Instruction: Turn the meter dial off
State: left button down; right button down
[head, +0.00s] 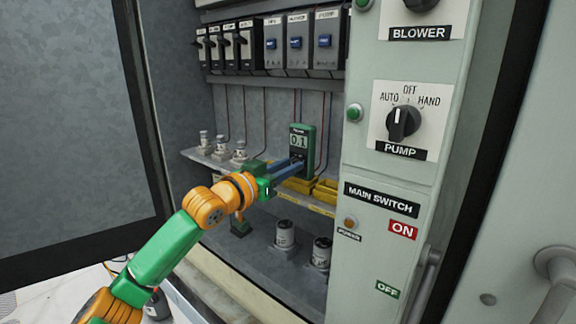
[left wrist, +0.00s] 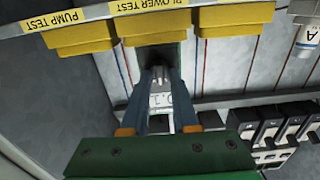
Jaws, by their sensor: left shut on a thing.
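The green meter (head: 308,138) stands upright on the shelf inside the open cabinet, its display reading about 0.1. In the left wrist view the meter's display (left wrist: 165,100) appears upside down between my fingers. My left gripper (head: 298,164) reaches in from the left and its fingertips are at the lower front of the meter, where its dial is. In the left wrist view the left gripper (left wrist: 159,85) is shut on the dial (left wrist: 159,73), which is dark and partly hidden by the fingers. The dial's setting cannot be read. My right gripper is not in view.
Yellow test blocks (head: 299,185) sit just below the meter on the labelled shelf edge. Breakers (head: 295,42) line the top. The panel with the pump knob (head: 403,122) and main switch label (head: 382,199) is close on the right. The open door (head: 60,130) is at left.

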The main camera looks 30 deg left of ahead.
pick_arm(q)
jog(key=shift+a+n+p, duration=0.2)
jog(key=shift+n+p, duration=2.5)
jog(key=shift+n, duration=3.2)
jog(key=shift+f, duration=0.1)
jog(key=c, duration=0.9)
grip_release()
jog(key=shift+c, duration=0.2)
jog(key=s+b, duration=0.3)
jog(key=s, duration=0.4)
jog(key=shift+a, duration=0.3)
